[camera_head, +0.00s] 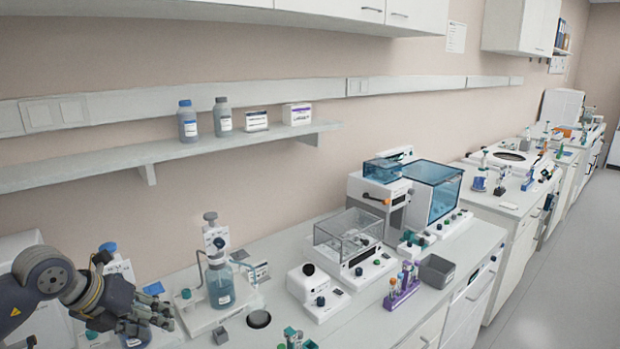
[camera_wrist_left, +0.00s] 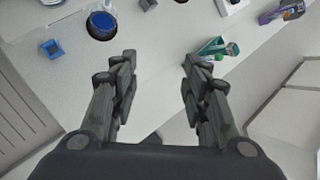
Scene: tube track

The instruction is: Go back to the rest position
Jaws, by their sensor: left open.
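My left gripper (camera_head: 146,314) comes in from the left in the head view, above the left end of the lab bench (camera_head: 265,331). In the left wrist view the left gripper (camera_wrist_left: 158,75) shows its two fingers wide apart with nothing between them. A small green tube holder (camera_wrist_left: 210,48) lies near the right finger in that view. In the head view this green piece (camera_head: 292,337) is at the bench's front. My right gripper is not in view.
A glass bottle (camera_head: 221,285) stands on a white base right of the left gripper. A purple tube rack (camera_head: 401,295), a grey bin (camera_head: 436,271) and a clear-lidded balance (camera_head: 349,235) stand farther right. A wall shelf (camera_head: 215,148) holds bottles and boxes. The aisle floor (camera_head: 568,270) is clear.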

